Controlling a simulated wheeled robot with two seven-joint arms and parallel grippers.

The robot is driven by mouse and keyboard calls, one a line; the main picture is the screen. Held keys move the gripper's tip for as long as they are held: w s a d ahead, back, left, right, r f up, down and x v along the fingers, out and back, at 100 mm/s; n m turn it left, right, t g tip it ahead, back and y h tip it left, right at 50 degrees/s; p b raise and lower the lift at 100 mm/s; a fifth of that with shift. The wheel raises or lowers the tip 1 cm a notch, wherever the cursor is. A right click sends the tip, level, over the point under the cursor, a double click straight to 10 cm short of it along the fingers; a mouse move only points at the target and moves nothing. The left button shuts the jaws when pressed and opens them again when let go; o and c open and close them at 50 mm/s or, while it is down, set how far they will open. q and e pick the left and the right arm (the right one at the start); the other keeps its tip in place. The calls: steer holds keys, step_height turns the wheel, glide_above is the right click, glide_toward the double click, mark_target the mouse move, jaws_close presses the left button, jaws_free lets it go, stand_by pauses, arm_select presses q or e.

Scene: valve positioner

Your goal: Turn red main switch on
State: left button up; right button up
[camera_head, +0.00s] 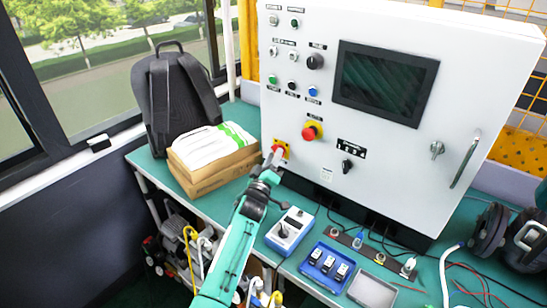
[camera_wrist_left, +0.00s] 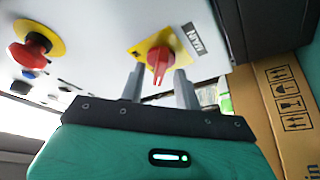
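The red main switch (camera_head: 280,149) is a red rotary handle on a yellow plate, low on the left of the white control cabinet (camera_head: 400,180). In the left wrist view the red switch (camera_wrist_left: 158,60) is close ahead, beside a "MAIN" label (camera_wrist_left: 195,39). My left gripper (camera_head: 273,158) is at the switch; its arm reaches up from below. In the wrist view the fingers of my left gripper (camera_wrist_left: 160,76) are open, one on each side of the red handle, with gaps visible. Whether the fingertips overlap the handle in depth is unclear. My right gripper is not in view.
A red emergency button (camera_head: 312,131) sits right of the switch. Cardboard boxes (camera_head: 215,168) with white cloth on top and a black backpack (camera_head: 172,95) stand left of the cabinet. A blue-and-white meter (camera_head: 291,229) and a blue tray (camera_head: 327,266) lie on the green table.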

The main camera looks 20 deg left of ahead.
arm_select(q)
jaws_close()
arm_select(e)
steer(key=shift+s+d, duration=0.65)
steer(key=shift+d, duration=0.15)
